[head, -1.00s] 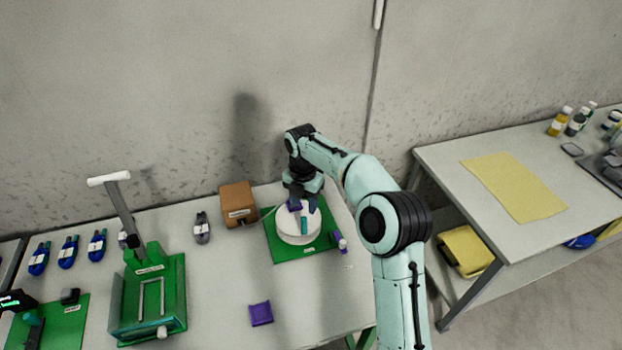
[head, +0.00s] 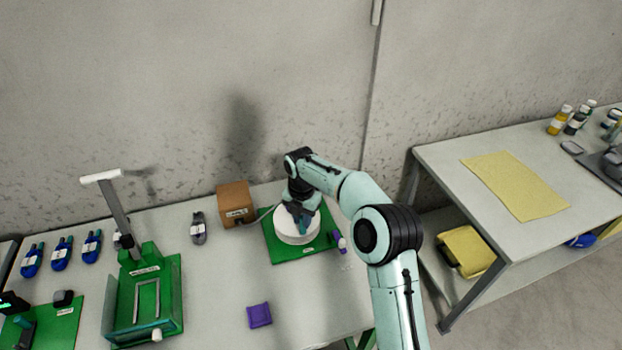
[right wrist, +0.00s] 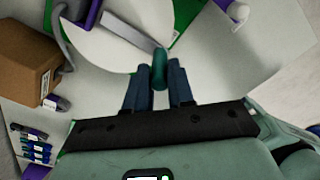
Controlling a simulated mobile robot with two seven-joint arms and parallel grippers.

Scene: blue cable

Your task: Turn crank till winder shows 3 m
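The winder is a white round drum (head: 283,229) on a green board (head: 284,256), at the back of the table. Its pale crank arm (right wrist: 128,33) lies across the drum in the right wrist view and ends in a teal handle (right wrist: 160,70). My right gripper (head: 302,226) reaches down over the drum. In the right wrist view, its two blue-grey fingers (right wrist: 160,82) stand close on both sides of the handle and look shut on it. I cannot read any length on the winder. My left gripper is not in view.
A brown box (head: 236,204) stands left of the winder, with a grey labelled tool (head: 198,228) beside it. A green lever fixture (head: 143,300) and several blue tools are further left. A purple block (head: 259,315) lies in front, with bare tabletop around it.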

